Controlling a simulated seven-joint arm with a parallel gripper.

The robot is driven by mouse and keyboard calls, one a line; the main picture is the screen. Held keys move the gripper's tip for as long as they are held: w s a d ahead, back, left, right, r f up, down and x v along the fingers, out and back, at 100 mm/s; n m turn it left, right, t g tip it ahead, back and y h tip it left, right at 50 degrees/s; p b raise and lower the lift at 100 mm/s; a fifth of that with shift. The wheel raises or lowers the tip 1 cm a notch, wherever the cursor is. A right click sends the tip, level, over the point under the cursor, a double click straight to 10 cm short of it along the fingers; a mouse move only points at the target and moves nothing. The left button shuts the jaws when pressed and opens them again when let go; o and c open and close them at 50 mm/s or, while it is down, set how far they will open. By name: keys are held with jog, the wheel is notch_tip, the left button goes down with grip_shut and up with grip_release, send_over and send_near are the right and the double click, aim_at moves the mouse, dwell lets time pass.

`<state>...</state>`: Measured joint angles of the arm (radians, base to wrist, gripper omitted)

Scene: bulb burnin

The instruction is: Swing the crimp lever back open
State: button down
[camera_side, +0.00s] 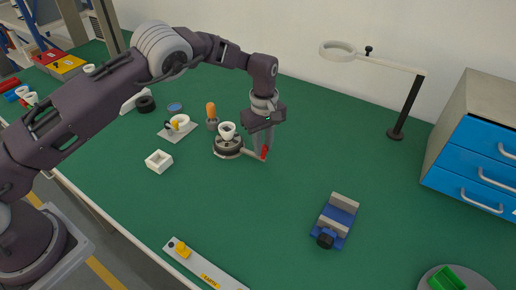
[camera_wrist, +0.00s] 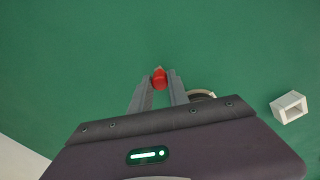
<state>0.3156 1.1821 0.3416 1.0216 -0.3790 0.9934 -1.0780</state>
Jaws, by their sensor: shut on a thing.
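The crimp lever is a thin light bar with a red knob (camera_side: 264,153) at its end. It reaches right from the round dark base of the crimp fixture (camera_side: 228,151), which holds a white cup-shaped piece (camera_side: 227,131) on top. My gripper (camera_side: 260,152) points down at the lever's end and is shut on the red knob. In the wrist view the red knob (camera_wrist: 159,78) sits between the two fingertips of my gripper (camera_wrist: 160,84). Most of the fixture is hidden behind my gripper body there; only a pale curved edge (camera_wrist: 200,95) shows.
A white square box (camera_side: 159,161) stands left of the fixture. An orange-handled tool (camera_side: 211,115) and a grey plate (camera_side: 172,132) with a white cup are behind it. A blue vise (camera_side: 335,221) stands front right. The green mat right of the lever is clear.

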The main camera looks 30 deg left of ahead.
jog(key=shift+w+n, duration=0.4)
jog(key=shift+w, duration=0.25)
jog(key=c, duration=1.3)
grip_release()
jog(key=shift+o, duration=0.2)
notch_tip(320, 180, up, 7)
jog(key=shift+r, duration=0.1)
